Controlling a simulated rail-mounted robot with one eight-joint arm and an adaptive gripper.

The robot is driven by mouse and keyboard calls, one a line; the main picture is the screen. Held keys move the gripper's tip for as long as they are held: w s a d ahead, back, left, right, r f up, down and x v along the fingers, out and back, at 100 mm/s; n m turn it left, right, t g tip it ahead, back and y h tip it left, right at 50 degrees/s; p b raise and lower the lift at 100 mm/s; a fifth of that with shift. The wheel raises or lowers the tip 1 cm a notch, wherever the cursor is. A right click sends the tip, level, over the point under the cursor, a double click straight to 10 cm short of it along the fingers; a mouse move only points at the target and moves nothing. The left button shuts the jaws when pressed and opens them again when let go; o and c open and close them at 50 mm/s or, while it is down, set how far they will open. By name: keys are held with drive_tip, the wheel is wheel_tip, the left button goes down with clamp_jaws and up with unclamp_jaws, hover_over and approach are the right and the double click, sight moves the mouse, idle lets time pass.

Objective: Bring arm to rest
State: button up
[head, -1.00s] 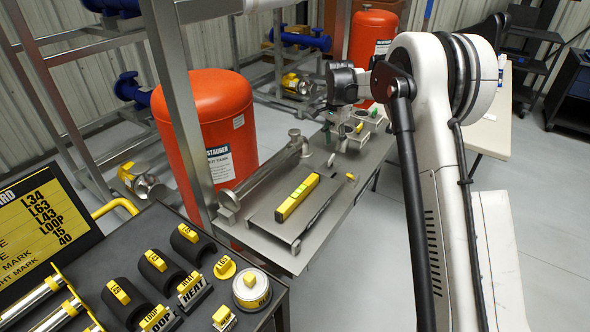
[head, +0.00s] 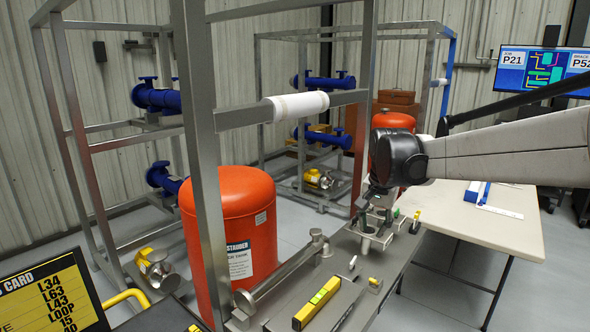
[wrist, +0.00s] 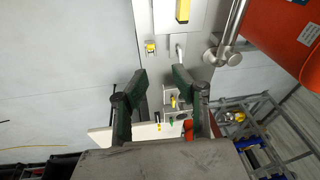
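My gripper (head: 377,222) hangs from my white arm over the far end of the grey metal bench (head: 335,262) in the head view. In the wrist view the dark green fingers of my gripper (wrist: 160,78) are spread apart. Nothing is held between them; bench and floor show through the gap. Some small fixtures (wrist: 173,102) on the bench lie beyond and below the fingers. In the head view the gripper overlaps these fixtures, so the exact clearance is hard to tell.
An orange tank (head: 230,215) and steel frame posts stand left of the bench. A second orange tank (head: 393,120) stands behind my wrist. A yellow level (head: 317,302) lies on the near bench. A pale table (head: 480,225) is at the right.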

drive_tip(key=s+r+n+t, duration=0.2)
drive_tip(key=s+r+n, duration=0.15)
drive_tip(key=s, duration=1.25)
drive_tip(key=s+f+n+t, duration=0.1)
drive_tip(key=s+f, duration=0.2)
drive_tip(key=s, duration=0.5)
drive_tip(key=s+f+n+t, duration=0.1)
drive_tip(key=s+f+n, duration=0.1)
drive_tip(key=s, duration=0.6)
drive_tip(key=shift+f+t, duration=0.3)
drive_tip(key=shift+f, duration=0.15)
drive_tip(key=shift+s, duration=0.1)
idle(0.3)
